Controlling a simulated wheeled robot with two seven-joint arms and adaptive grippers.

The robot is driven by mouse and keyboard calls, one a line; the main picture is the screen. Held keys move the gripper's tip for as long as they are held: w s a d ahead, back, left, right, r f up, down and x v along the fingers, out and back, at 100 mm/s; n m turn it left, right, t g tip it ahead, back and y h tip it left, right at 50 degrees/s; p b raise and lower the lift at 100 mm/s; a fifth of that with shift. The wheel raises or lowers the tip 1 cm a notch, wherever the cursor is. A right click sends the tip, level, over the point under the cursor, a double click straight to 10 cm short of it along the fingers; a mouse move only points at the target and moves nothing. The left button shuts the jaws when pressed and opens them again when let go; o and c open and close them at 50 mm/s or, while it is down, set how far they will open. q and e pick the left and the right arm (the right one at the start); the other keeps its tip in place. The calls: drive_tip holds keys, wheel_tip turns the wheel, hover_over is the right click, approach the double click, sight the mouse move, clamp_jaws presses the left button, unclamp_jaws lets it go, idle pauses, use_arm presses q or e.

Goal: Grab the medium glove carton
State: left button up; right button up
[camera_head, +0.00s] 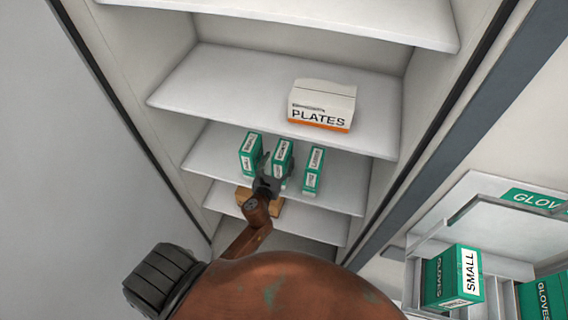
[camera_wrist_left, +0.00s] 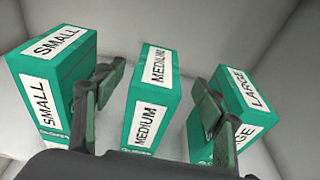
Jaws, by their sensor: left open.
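The medium glove carton (camera_wrist_left: 150,98) is a green box with white labels reading MEDIUM. It stands between the small carton (camera_wrist_left: 55,85) and the large carton (camera_wrist_left: 232,115). In the head view the medium carton (camera_head: 281,157) is the middle of three on a shelf, its lower part partly covered by my gripper. My left gripper (camera_head: 268,180) is open in front of it. In the wrist view its fingers (camera_wrist_left: 155,98) are spread to the left and right of the medium carton, with gaps on both sides. My right gripper is not in view.
The small carton (camera_head: 250,153) and large carton (camera_head: 313,170) stand close on either side. A white PLATES box (camera_head: 321,105) sits on the shelf above. A brown box is partly hidden on the shelf below. At right, a glove rack (camera_head: 432,232) holds green glove boxes.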

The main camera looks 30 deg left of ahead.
sight(283, 150)
use_arm(q)
drive_tip(key=x, duration=0.5)
drive_tip(key=shift+w+a+f+p, duration=0.2)
drive_tip(key=shift+w+f+p, duration=0.05)
drive_tip(key=shift+w+p, duration=0.05)
drive_tip(key=shift+s+r, duration=0.1)
drive_tip(key=shift+c, duration=0.4)
clamp_jaws()
